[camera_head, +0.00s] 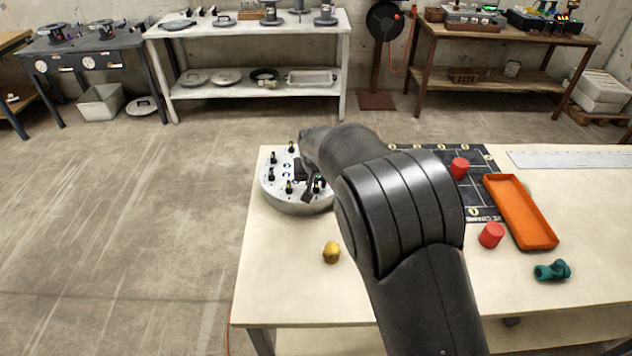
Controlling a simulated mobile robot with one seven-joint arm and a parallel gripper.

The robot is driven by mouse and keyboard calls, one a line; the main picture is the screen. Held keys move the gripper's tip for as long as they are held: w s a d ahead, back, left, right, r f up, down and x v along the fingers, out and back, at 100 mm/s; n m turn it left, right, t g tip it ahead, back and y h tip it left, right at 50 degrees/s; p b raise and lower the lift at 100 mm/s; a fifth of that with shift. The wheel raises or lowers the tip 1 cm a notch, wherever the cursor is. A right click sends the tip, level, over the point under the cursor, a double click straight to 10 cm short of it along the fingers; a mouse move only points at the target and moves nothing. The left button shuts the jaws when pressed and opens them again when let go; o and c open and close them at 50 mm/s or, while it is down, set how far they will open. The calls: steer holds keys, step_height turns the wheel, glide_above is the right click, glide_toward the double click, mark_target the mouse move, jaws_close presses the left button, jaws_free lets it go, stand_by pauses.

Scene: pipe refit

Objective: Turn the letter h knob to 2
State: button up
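A round, light grey knob panel (288,203) sits at the left end of the near table. Several small black knobs stand on its top, such as one knob (272,172) at its left side. The letters and numbers are too small to read, so I cannot tell which knob is h or where it points. My gripper (308,190) is low over the right part of the panel, close to the knobs there. My arm hides part of the panel's right side. I cannot tell if the fingers are open or touch a knob.
The near table (282,270) also holds a yellow piece (331,252), two red cylinders (491,235), an orange tray (520,212), a green pipe fitting (552,271) and a black marked mat (483,200). The table's front left is mostly clear. Other benches stand along the back wall.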

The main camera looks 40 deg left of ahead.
jaws_close()
steer(key=shift+m, duration=0.3)
steer(key=m, duration=0.2)
steer(key=m+t+h, duration=0.1)
steer(key=m, duration=0.1)
steer(key=shift+s+a+h, duration=0.15)
steer(key=shift+a+h, duration=0.05)
steer(key=shift+h, duration=0.1)
steer(key=m+h, duration=0.1)
steer(key=m, duration=0.2)
steer(key=m+h, duration=0.1)
steer(key=m, duration=0.2)
steer(key=shift+a+m, duration=0.15)
steer(key=shift+m, duration=0.15)
steer(key=m+h, duration=0.1)
steer(key=m, duration=0.2)
steer(key=m+h, duration=0.1)
steer(key=m, duration=0.2)
steer(key=shift+a+g+h, duration=0.15)
steer(key=shift+g+h, duration=0.25)
steer(key=m, duration=0.2)
steer(key=m+g, duration=0.1)
steer(key=m, duration=0.1)
steer(key=m+g+h, duration=0.1)
steer(key=m, duration=0.1)
steer(key=shift+w, duration=0.25)
steer(key=shift+m, duration=0.4)
steer(key=shift+o, duration=1.1)
jaws_free()
